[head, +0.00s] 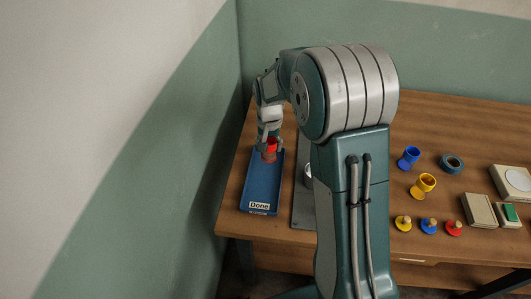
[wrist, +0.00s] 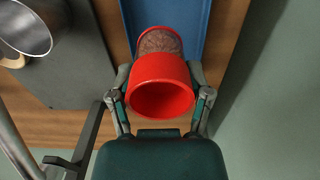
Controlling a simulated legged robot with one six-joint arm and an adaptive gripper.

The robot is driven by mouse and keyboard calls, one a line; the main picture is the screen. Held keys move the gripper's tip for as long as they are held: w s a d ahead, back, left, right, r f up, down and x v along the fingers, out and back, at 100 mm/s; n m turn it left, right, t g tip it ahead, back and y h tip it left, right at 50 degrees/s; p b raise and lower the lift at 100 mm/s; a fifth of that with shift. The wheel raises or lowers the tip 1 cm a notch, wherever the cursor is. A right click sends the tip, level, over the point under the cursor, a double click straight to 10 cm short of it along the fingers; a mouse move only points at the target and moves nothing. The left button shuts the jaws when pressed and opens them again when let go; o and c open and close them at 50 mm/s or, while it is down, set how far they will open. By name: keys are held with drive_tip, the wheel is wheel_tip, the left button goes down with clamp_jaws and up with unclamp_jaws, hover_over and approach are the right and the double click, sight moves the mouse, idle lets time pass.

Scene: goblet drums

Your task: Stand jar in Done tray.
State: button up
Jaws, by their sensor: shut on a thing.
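My gripper (head: 269,140) is shut on a red goblet-shaped piece (head: 270,154), which I take for the jar. In the wrist view, its wide, round, hollow red opening (wrist: 160,98) faces the camera, with a finger on either side. A smaller red ring around a brown, rough disc shows just beyond it. The blue Done tray (head: 260,188) lies at the left end of the table, with a white label at its near end. The red piece is at the tray's far part. I cannot tell whether it touches the tray floor.
A metal cup (wrist: 25,28) stands on a grey board (wrist: 72,65) beside the tray. Blue (head: 408,157) and yellow (head: 424,185) goblets, a teal ring (head: 452,162), several small knobbed pieces and pale boxes (head: 480,210) are on the right. The green wall is close left of the tray.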

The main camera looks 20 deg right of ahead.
sight(267, 153)
drive_tip(key=shift+w+f, duration=0.85)
drive_tip(key=shift+f, duration=0.2)
drive_tip(key=shift+w+d+f, duration=0.15)
drive_tip(key=shift+w+f, duration=0.2)
drive_tip(key=shift+f, duration=0.1)
wheel_tip(267, 153, down, 2)
drive_tip(key=shift+f, duration=0.55)
drive_tip(key=shift+a, duration=0.2)
drive_tip(key=o, duration=1.3)
drive_tip(key=shift+d, duration=0.1)
